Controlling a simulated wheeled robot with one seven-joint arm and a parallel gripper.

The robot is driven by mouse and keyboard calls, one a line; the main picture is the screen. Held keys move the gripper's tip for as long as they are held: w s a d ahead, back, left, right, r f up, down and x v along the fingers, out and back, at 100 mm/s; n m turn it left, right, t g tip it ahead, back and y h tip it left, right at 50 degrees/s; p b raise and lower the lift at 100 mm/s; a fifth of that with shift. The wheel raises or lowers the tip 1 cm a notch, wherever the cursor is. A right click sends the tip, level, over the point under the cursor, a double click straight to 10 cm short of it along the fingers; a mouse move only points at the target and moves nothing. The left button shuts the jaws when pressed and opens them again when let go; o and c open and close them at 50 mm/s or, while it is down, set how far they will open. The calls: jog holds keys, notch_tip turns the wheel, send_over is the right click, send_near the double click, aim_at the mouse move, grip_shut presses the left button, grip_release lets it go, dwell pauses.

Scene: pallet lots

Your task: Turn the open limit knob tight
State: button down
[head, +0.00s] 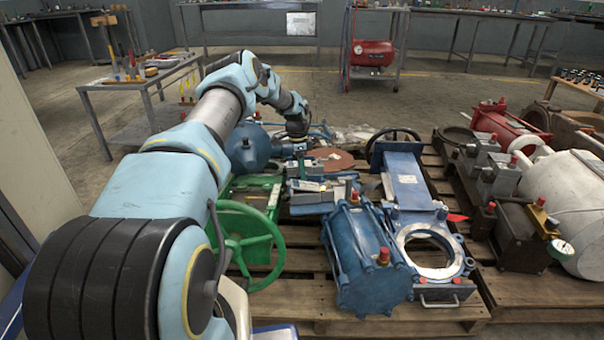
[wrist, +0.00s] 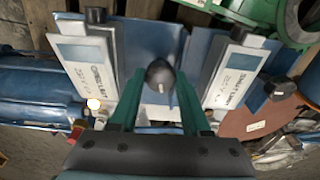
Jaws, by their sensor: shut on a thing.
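In the wrist view, my gripper (wrist: 160,82) is shut on a dark rounded knob (wrist: 160,73) with a pale mark on its face. One green finger is on each side of it. The knob stands on a blue-grey housing between two tilted pale label plates. The left plate (wrist: 90,72) seems to read open limit; the right plate (wrist: 232,78) seems to read shut limit. The held knob's own label is not visible. Black knobs stand at the top of the left plate (wrist: 96,15) and right plate (wrist: 241,34). In the head view, my gripper (head: 301,158) is small over the grey parts and the knob is hidden.
A green handwheel (head: 243,240) and a blue valve body (head: 365,255) lie nearby on the wooden pallet (head: 330,314). A blue gate valve (head: 410,185) lies to the right. A reddish-brown disc (head: 331,158) lies just beside the gripper.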

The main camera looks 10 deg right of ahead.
jog(key=m+b, duration=0.1)
jog(key=m, duration=0.4)
jog(key=shift+a+f+m+g, duration=0.1)
jog(key=shift+f+m+g, duration=0.05)
jog(key=shift+m+g, duration=0.15)
jog(key=m+b, duration=0.1)
jog(key=m, duration=0.3)
jog(key=shift+w+b, duration=0.1)
jog(key=shift+b, duration=0.2)
jog(key=m+b, duration=0.1)
jog(key=m, duration=0.5)
jog(key=shift+y, duration=0.3)
jog(key=m+b, duration=0.1)
jog(key=m, duration=0.3)
jog(key=shift+m, duration=0.4)
jog(key=shift+g, duration=0.3)
jog(key=shift+c, duration=1.9)
grip_release()
